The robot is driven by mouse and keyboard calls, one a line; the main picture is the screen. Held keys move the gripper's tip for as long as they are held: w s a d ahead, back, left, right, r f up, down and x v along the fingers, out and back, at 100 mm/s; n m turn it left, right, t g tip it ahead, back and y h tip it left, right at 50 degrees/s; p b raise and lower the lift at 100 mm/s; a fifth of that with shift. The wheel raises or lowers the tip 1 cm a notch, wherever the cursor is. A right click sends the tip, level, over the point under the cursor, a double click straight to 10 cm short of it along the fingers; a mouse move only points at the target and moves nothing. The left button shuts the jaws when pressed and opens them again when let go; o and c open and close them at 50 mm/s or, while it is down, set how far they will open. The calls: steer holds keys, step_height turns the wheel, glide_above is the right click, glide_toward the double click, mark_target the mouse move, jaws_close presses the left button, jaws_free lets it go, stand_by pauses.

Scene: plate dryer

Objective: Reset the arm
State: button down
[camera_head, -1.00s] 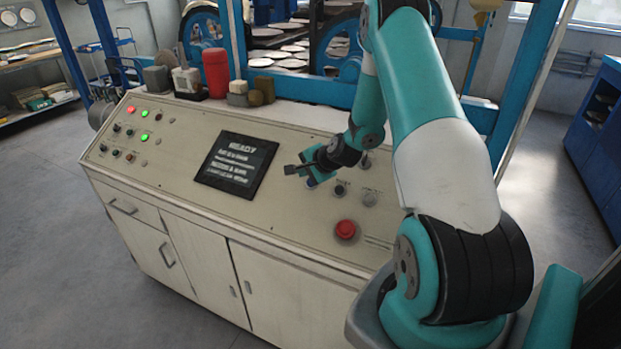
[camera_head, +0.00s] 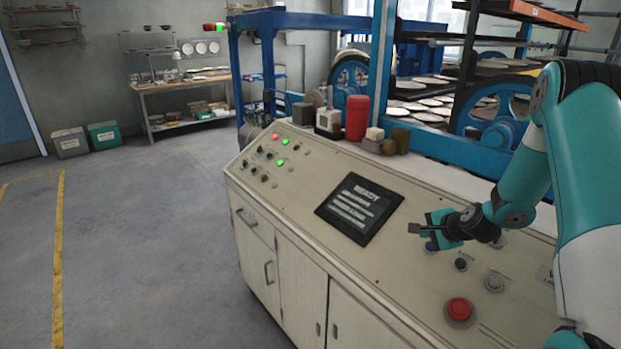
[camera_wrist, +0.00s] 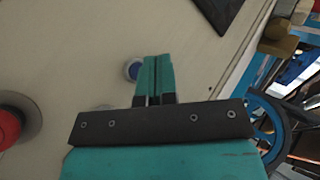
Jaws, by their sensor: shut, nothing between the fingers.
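My gripper (camera_head: 425,233) is shut and empty above the control panel, just right of the dark screen (camera_head: 359,208) that reads READY. In the wrist view its teal fingers (camera_wrist: 156,68) are pressed together, with a blue button (camera_wrist: 133,70) beside and partly behind them. In the head view the fingers are near that blue button (camera_head: 431,246). Whether they touch the panel cannot be told. My arm reaches in from the right.
The cream console (camera_head: 300,215) carries a red button (camera_head: 459,310), a dark knob (camera_head: 461,264) and several lights. A red canister (camera_head: 357,118) and small blocks stand along its back edge. The blue dryer frame (camera_head: 450,147) rises behind. Open floor (camera_head: 140,240) lies to the left.

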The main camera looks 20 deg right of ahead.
steer(key=s+a+r+n+g+y+b, duration=0.1)
steer(key=a+r+n+y+b, duration=0.2)
steer(key=a, duration=0.5)
steer(key=s+a+r+n+g, duration=0.1)
steer(key=a+r+n, duration=0.2)
steer(key=a+n, duration=0.35)
steer(key=s+a+r+n+g+y+b, duration=0.15)
steer(key=a+r, duration=0.25)
steer(key=a, duration=0.5)
steer(key=s+a+r+n+g+b, duration=0.1)
steer(key=s+a+n, duration=0.3)
steer(key=s, duration=0.4)
steer(key=s+a+r+n+g+b, duration=0.1)
steer(key=s+a+n+g+b, duration=0.1)
steer(key=s+a+n, duration=0.3)
steer(key=s+a+r+n+g+b, duration=0.1)
steer(key=s+a+n+g+b, duration=0.1)
steer(key=s, duration=1)
steer(key=a+n+g, duration=0.1)
steer(key=a+n, duration=0.1)
steer(key=n, duration=0.1)
steer(key=shift+a+r+b, duration=0.2)
steer(key=shift+r+b, duration=0.1)
steer(key=shift+r, duration=0.1)
steer(key=shift+h, duration=0.25)
